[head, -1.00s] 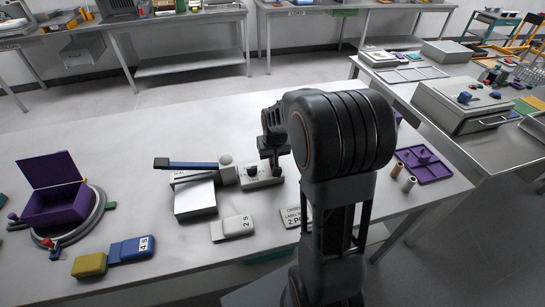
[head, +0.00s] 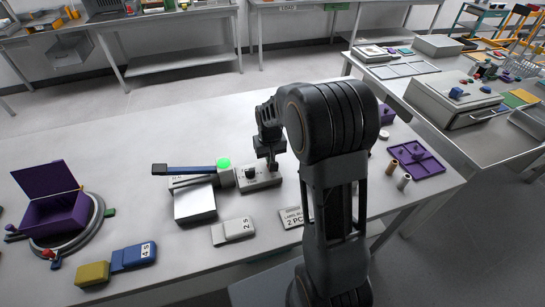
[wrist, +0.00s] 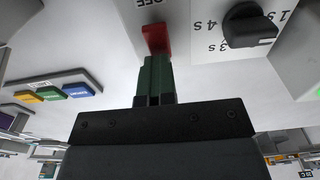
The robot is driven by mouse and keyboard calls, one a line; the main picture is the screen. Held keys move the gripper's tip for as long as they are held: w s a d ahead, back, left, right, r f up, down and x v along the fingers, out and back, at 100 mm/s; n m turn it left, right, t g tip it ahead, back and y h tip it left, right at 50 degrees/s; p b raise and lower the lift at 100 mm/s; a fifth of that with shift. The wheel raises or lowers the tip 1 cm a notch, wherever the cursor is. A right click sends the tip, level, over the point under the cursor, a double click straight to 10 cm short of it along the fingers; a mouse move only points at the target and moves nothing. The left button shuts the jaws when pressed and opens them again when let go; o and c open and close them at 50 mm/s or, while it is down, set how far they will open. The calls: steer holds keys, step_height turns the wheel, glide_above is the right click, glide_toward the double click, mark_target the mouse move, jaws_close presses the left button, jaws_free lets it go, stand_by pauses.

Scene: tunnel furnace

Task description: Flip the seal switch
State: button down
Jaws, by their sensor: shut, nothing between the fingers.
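The red seal switch (wrist: 156,39) shows in the wrist view on a pale control box (head: 262,180), with the printed word OFF just beyond it. My gripper (wrist: 155,62) is shut and empty, its green fingers right at the switch. They look to touch it or nearly so. In the head view my gripper (head: 272,163) points down over the right part of the box, and the switch is hard to make out there. A black timer knob (wrist: 248,25) with second marks sits beside the switch. A lamp (head: 224,163) left of the box glows green.
A sealer with a blue arm (head: 190,169) and a silver block (head: 195,203) stands left of the box. A purple open box (head: 55,212), blue block (head: 133,256) and yellow block (head: 92,273) lie further left. A purple tray (head: 417,160) is at the right.

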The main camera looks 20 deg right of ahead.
steer(key=shift+s+a+f, duration=0.1)
steer(key=shift+s+f, duration=0.35)
steer(key=shift+s, duration=0.1)
steer(key=shift+s+a+r, duration=0.1)
steer(key=shift+s+r, duration=0.05)
steer(key=shift+s, duration=0.3)
steer(key=shift+r, duration=0.1)
steer(key=shift+r+p, duration=0.3)
steer(key=shift+p, duration=0.15)
step_height(320, 180, up, 14)
steer(key=p, duration=0.1)
steer(key=shift+p, duration=0.4)
steer(key=shift+f, duration=0.1)
